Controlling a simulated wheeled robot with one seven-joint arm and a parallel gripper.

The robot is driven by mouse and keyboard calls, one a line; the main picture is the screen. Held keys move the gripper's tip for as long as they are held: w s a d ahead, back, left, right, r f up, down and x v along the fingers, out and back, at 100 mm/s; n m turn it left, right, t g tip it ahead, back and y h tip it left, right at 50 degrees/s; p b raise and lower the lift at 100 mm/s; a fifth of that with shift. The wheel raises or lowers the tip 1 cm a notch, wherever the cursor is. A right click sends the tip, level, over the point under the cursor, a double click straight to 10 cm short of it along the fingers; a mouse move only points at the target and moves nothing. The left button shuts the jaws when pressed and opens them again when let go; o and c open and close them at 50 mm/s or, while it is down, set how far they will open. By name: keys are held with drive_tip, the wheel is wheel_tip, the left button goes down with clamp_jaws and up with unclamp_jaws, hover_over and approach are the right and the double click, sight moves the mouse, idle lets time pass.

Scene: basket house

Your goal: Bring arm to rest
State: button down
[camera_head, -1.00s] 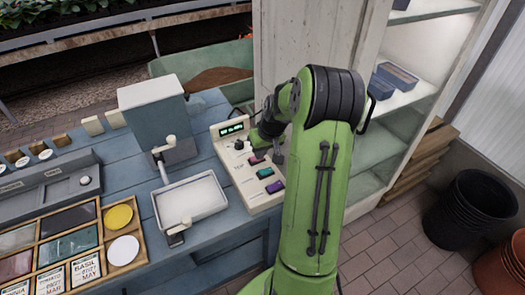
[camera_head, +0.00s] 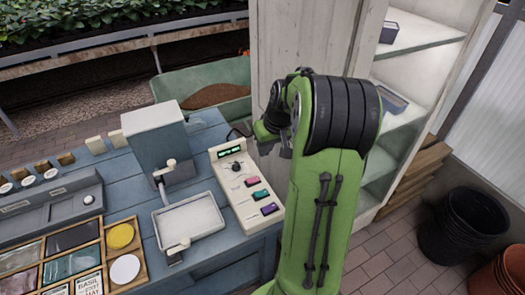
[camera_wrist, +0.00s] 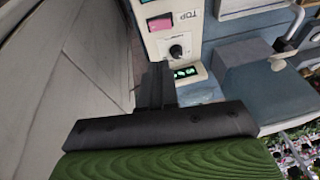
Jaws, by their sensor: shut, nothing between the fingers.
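My green arm stands in the middle of the head view, its upper link raised and folded back towards the white cabinet. My gripper (camera_head: 284,151) is small and partly hidden there, held above and to the right of the control box. In the wrist view my gripper (camera_wrist: 157,84) is shut and empty, its fingers pointing at the control box (camera_wrist: 155,35). The control box (camera_head: 222,176) is cream, with a green lit display, a dark knob and several coloured buttons. A visible gap separates my gripper from it in the head view.
The blue workbench (camera_head: 140,200) holds a grey device with a white tray (camera_head: 188,222) and a wooden seed-packet box (camera_head: 147,262). A white cabinet (camera_head: 268,60) stands close behind my gripper. Dark pots (camera_head: 470,222) stand on the floor at right. Open tiled floor lies between.

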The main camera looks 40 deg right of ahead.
idle(0.4)
drive_tip(key=s+a+r+n+h, duration=0.15)
drive_tip(key=a+r, duration=0.25)
drive_tip(key=a, duration=0.4)
drive_tip(key=s+a+r+n, duration=0.1)
drive_tip(key=s+a+r, duration=0.1)
drive_tip(key=a+r, duration=0.35)
drive_tip(key=s+a+n+t+y+p, duration=0.1)
drive_tip(key=s+a+t, duration=0.1)
drive_tip(key=s+a, duration=0.9)
drive_tip(key=s, duration=0.3)
drive_tip(key=shift+a+r, duration=0.15)
drive_tip(key=shift+a, duration=0.25)
